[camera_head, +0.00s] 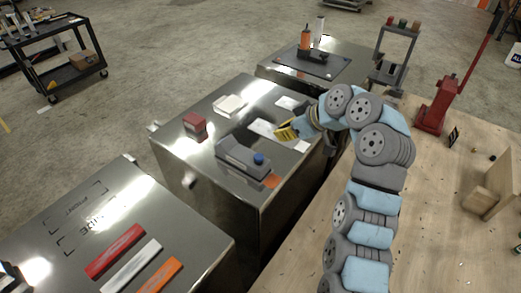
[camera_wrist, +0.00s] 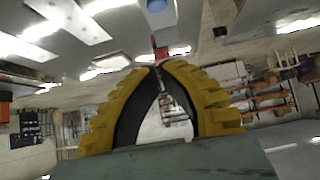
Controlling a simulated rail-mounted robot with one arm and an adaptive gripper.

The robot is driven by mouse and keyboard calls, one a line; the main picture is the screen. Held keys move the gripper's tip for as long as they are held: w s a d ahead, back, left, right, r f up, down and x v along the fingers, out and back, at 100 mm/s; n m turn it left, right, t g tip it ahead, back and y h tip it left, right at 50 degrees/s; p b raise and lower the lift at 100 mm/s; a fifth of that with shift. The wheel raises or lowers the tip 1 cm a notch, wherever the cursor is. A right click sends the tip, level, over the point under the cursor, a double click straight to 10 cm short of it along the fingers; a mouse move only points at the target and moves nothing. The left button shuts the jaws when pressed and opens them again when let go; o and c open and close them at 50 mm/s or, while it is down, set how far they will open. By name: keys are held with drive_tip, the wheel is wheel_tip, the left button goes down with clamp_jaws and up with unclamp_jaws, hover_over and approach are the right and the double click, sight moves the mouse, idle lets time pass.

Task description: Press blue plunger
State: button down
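The blue plunger (camera_head: 258,158) is a small round knob on the right end of a grey block-like device (camera_head: 238,155), which sits on the middle metal trailer. My gripper (camera_head: 287,132), with yellow fingers, is above the trailer, behind and to the right of the plunger, apart from it. In the wrist view my gripper's ribbed yellow fingers (camera_wrist: 159,66) come together at the tips with nothing held between them. A round blue shape, which looks like the plunger (camera_wrist: 157,5), shows at the top edge of that view, partly cut off.
A red block (camera_head: 195,125), a white block (camera_head: 229,105) and flat white plates share the middle trailer (camera_head: 220,194). An orange patch (camera_head: 272,181) lies near its right edge. The near trailer (camera_head: 75,255) holds red, white and orange bars. A wooden bench (camera_head: 440,230) is at right.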

drive_tip(key=p, duration=0.2)
hover_over(261, 155)
wheel_tip(261, 155, down, 7)
drive_tip(key=shift+r, duration=0.1)
wheel_tip(261, 155, down, 2)
drive_tip(key=shift+f+p, duration=0.1)
drive_tip(key=shift+p, duration=0.5)
drive_tip(key=shift+f, duration=1.05)
